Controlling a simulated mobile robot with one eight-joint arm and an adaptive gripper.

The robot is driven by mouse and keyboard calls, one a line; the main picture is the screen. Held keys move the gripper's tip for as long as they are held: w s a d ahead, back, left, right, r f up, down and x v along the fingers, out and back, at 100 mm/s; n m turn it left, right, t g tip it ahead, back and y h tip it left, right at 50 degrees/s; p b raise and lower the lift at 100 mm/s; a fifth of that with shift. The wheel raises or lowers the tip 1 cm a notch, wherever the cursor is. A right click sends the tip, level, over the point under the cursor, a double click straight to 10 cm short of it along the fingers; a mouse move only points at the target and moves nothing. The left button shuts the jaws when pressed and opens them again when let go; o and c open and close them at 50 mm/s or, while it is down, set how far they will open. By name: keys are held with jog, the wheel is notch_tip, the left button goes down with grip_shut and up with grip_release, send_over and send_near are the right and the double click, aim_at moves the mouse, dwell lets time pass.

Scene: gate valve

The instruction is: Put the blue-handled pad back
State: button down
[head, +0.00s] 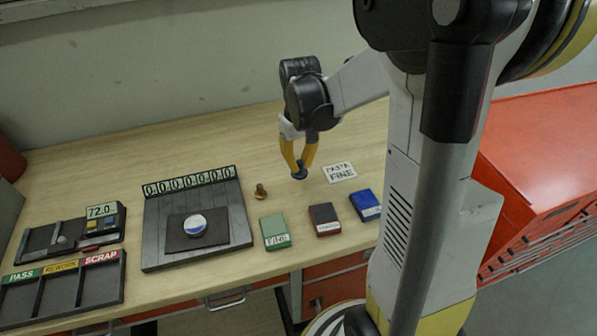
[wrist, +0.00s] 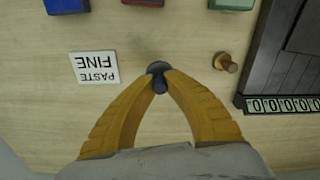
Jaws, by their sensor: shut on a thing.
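The blue-handled pad (head: 299,172) is a small dark, round-based piece with a blue handle. My gripper (head: 300,165) has its yellow fingers shut on it. In the wrist view the pad (wrist: 157,73) sits between the closed fingertips. It is close over the bench, and I cannot tell whether it touches the wood. A white card reading "PASTE FINE" (head: 340,172) lies just right of the gripper in the head view. In the wrist view the card (wrist: 95,67) shows upside down, left of the fingertips.
A brown-handled piece (head: 260,191) stands left of my gripper. Green (head: 275,231), dark red (head: 324,219) and blue (head: 365,204) boxes line the front. A black plate (head: 197,222) holds a round disc. Sorting trays (head: 62,290) lie far left. Bare wood surrounds the card.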

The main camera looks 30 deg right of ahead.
aim_at(300, 171)
notch_tip(300, 171, down, 4)
jog(key=shift+r+b, duration=0.25)
jog(key=shift+b, duration=0.35)
jog(key=shift+r, duration=0.15)
jog(key=c, duration=1.9)
grip_release()
jog(key=shift+f, duration=0.25)
jog(key=o, duration=0.4)
jog(key=shift+r, duration=0.1)
